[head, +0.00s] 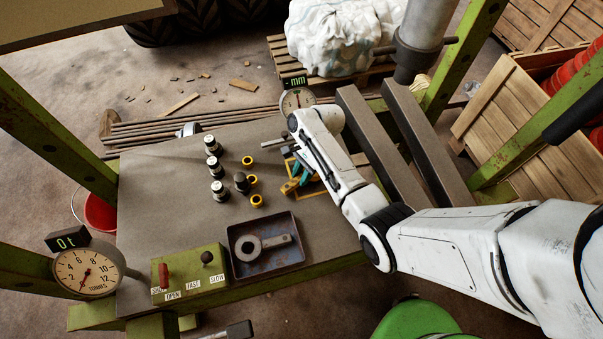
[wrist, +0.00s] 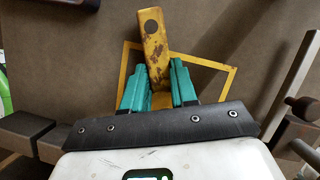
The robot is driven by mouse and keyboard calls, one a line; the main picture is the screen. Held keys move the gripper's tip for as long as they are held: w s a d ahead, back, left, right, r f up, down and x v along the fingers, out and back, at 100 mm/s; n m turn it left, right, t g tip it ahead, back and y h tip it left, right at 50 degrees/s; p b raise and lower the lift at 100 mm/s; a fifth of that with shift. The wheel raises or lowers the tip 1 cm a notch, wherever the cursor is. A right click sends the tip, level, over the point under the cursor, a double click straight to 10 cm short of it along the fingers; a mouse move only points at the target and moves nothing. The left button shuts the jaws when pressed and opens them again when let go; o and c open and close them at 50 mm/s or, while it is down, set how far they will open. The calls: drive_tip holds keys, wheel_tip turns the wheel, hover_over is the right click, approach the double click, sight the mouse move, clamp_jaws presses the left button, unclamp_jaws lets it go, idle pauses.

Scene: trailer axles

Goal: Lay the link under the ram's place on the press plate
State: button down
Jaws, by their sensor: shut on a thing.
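A worn yellow link (wrist: 154,45) with a dark round hole at its far end is between the teal fingers of my gripper (wrist: 156,78). My gripper is shut on it. In the head view my gripper (head: 299,176) is low over the grey press plate (head: 165,200), with the link's yellow end (head: 289,187) poking out at its left. A yellow square outline (wrist: 228,80) is marked on the plate, and the link crosses its edge in the wrist view. I cannot tell whether the link touches the plate. The ram (head: 420,40) hangs at the upper right, apart from the outline.
Silver pins (head: 215,167) and yellow rings (head: 257,200) stand left of my gripper. A dark tray (head: 240,270) holds a grey eyed link (head: 265,247). The green control box (head: 190,275) is at the front left. Two dark beams (head: 415,140) lie right of the plate.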

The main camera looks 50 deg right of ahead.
drive_tip(key=shift+w+f+b, duration=0.1)
drive_tip(key=shift+f+b, duration=0.25)
drive_tip(key=shift+f, duration=0.2)
drive_tip(key=c, duration=0.9)
unclamp_jaws()
drive_tip(key=shift+o, duration=0.5)
drive_tip(key=shift+f, duration=0.1)
drive_tip(key=v, duration=1.1)
